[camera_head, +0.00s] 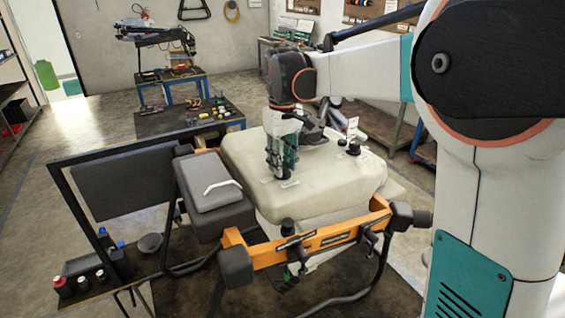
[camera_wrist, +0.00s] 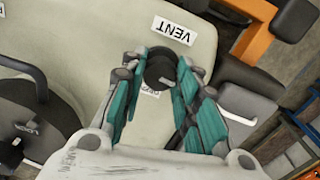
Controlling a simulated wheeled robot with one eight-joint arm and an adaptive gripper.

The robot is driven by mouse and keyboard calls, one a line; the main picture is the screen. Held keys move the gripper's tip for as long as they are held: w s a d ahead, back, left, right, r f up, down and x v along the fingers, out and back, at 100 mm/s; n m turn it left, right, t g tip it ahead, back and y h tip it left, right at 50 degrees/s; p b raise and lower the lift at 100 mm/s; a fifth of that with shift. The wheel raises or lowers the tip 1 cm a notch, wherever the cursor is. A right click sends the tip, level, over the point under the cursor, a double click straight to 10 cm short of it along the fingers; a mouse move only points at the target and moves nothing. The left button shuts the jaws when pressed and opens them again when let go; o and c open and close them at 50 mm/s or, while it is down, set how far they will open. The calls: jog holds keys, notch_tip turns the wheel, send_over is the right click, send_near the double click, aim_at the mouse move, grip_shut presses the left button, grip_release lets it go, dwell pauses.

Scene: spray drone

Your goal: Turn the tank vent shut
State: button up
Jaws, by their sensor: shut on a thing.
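The cream-coloured tank (camera_head: 330,185) of the spray drone lies under my arm. My gripper (camera_head: 281,168) points down at the left part of its top. In the wrist view, my gripper (camera_wrist: 162,65) has its teal-lined fingers on either side of a small round black vent knob (camera_wrist: 158,72). The fingers are shut on the knob, beside a white label reading VENT (camera_wrist: 173,31). A second small label (camera_wrist: 150,92) is partly hidden under the knob. In the head view my fingers hide most of the knob.
A large black cap (camera_wrist: 30,115) with a raised handle sits on the tank nearby. Another black fitting (camera_head: 354,148) stands at the tank's right. The orange frame bar (camera_head: 310,243) and grey case (camera_head: 210,185) border the tank. Small bottles (camera_head: 63,287) stand lower left.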

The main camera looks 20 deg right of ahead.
jog(key=shift+n, duration=0.3)
jog(key=o, duration=1.1)
jog(key=shift+c, duration=0.2)
notch_tip(320, 180, up, 12)
